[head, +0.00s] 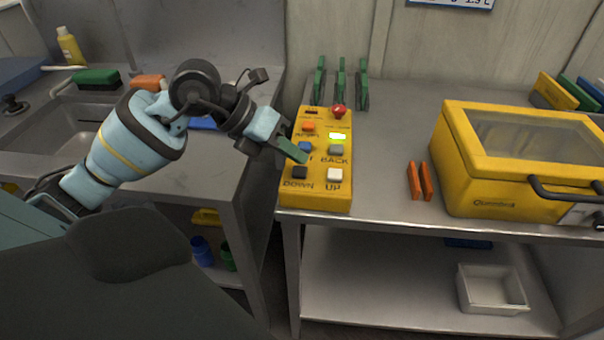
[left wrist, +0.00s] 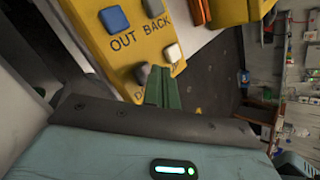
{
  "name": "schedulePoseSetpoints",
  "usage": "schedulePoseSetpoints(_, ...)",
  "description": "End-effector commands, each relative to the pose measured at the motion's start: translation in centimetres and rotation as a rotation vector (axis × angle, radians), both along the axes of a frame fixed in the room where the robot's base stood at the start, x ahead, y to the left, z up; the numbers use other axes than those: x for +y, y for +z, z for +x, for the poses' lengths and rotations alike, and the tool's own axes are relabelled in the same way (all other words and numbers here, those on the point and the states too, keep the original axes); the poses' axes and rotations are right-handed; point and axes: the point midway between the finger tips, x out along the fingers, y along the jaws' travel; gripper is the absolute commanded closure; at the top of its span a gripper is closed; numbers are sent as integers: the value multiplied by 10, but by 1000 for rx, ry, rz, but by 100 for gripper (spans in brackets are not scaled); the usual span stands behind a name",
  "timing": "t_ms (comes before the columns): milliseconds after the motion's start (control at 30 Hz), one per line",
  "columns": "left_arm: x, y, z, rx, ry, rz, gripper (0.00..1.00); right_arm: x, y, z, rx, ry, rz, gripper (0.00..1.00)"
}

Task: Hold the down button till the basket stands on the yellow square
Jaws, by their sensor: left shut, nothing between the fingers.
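The yellow control box (head: 316,190) lies on the metal bench with labelled buttons. The dark DOWN button (head: 300,172) is at its lower left, beside the white UP button (head: 334,175). My left gripper (head: 303,158) is shut and empty, its green fingertips over the box just above DOWN in the picture. In the left wrist view the fingertips (left wrist: 158,73) are close beside the dark DOWN button (left wrist: 142,72); I cannot tell whether they touch it. The DOWN label is partly hidden there. The basket and the yellow square are not visible. My right gripper is not in view.
A red mushroom button (head: 338,110) and a lit button (head: 337,135) are higher on the box. Orange bars (head: 420,181) and a yellow windowed case (head: 465,170) stand to the right. Green-handled tools (head: 341,85) are behind. A sink (head: 75,140) is at left.

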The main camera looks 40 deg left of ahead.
Motion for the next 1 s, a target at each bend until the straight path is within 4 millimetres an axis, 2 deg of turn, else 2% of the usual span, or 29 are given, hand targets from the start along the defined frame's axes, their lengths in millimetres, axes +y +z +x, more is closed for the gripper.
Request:
schedulePoseSetpoints(367, 0, -1, 0, -2, 0, 0, 100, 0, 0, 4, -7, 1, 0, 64)
schedulePoseSetpoints(1000, 0, -1, 0, -1, 0, 0, 100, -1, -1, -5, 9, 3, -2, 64)
